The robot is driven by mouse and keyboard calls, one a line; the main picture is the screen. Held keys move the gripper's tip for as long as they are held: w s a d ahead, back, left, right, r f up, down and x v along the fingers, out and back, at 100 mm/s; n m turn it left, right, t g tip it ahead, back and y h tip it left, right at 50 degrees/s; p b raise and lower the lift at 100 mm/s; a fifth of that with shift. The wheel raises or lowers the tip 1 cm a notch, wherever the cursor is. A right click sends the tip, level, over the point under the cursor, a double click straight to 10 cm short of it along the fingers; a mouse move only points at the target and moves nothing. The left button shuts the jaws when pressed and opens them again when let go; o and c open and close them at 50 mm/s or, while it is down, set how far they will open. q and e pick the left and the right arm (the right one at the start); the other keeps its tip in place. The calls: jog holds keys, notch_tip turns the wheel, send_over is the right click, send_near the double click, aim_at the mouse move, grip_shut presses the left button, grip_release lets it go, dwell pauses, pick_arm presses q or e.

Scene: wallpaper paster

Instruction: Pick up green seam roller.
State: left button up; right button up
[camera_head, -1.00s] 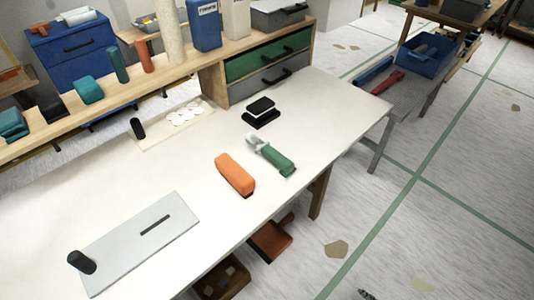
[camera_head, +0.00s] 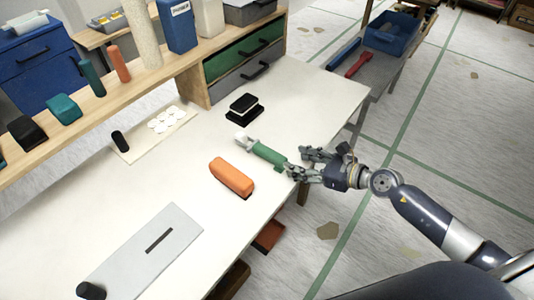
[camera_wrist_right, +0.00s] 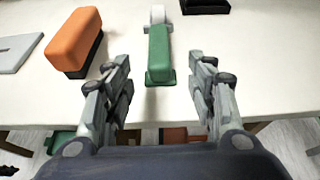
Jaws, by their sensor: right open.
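The green seam roller (camera_head: 267,153) lies on the white table near its right front edge, its green handle toward me and its pale roller end pointing away. My right gripper (camera_head: 309,164) is at the table edge, just at the handle's near end. In the right wrist view the gripper (camera_wrist_right: 160,88) is open, with its fingers on either side of the line of the seam roller (camera_wrist_right: 160,52); the handle's near end lies just ahead between the fingertips, and I see no grip on it. My left gripper is not in view.
A grey plate (camera_head: 150,262) lies at the front left. A wooden shelf with drawers (camera_head: 245,58) stands along the back. Table between them is clear.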

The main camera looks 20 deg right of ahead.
aim_at(277, 156)
jog(key=p+x, duration=0.1)
jog(key=x, duration=0.8)
jog(key=shift+r, duration=0.2)
jog(key=shift+s, duration=0.1)
jog(key=c, duration=1.1)
